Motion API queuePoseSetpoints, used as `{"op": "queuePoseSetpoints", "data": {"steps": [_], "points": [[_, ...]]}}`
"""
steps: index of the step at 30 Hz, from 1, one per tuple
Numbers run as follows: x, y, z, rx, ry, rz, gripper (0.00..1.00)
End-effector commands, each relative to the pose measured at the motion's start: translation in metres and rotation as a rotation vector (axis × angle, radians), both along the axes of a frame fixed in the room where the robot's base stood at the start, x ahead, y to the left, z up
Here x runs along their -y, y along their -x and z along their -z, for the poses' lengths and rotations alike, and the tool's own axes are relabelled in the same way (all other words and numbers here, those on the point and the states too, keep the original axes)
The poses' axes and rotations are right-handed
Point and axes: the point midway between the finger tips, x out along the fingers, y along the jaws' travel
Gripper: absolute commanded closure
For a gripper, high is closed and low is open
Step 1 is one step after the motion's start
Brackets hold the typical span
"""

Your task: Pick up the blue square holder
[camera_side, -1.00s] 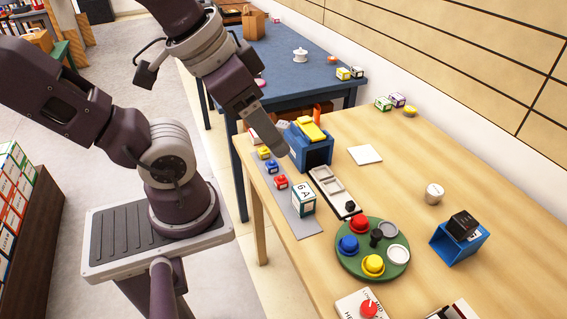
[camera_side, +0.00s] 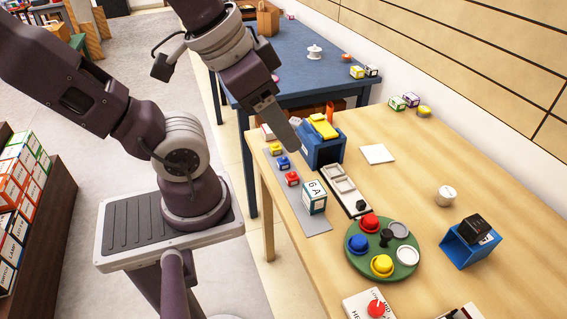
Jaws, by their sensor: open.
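A blue square holder (camera_side: 459,252), an open-sided frame, stands near the right edge of the wooden table. A black box (camera_side: 476,227) with a white label sits in its upper part, tilted. My gripper (camera_side: 293,147) is far to the left of it, above the table's left part, pointing down and right. It is empty; its fingers overlap in this view, so the gap between them is hidden. The gripper tip shows just left of a larger blue box (camera_side: 325,153) with yellow pieces on top; whether they touch cannot be told.
A green round tray (camera_side: 384,272) with coloured knobs lies between my gripper and the holder. A white cup (camera_side: 445,195) stands behind the holder. A light tray (camera_side: 343,189), a lettered box (camera_side: 315,197) and a white square (camera_side: 377,154) are nearby. Bare table surrounds the holder.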

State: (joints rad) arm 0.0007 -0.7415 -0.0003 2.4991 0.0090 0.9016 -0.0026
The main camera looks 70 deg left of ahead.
Motion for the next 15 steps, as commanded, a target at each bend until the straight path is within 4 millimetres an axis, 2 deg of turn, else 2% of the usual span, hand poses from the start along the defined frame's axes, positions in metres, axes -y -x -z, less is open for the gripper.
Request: {"op": "queuePoseSetpoints", "data": {"steps": [2, 5, 9, 11, 15], "points": [[-0.009, -0.001, 0.012, -0.079, -0.05, 0.007, 0.45], [-0.038, 0.0, 0.042, -0.288, -0.202, 0.04, 0.45], [-0.096, 0.0, 0.08, -0.627, -0.5, 0.158, 0.45], [-0.121, -0.005, 0.093, -0.757, -0.636, 0.237, 0.45], [-0.171, -0.031, 0.125, -1.001, -0.945, 0.49, 0.45]]}}
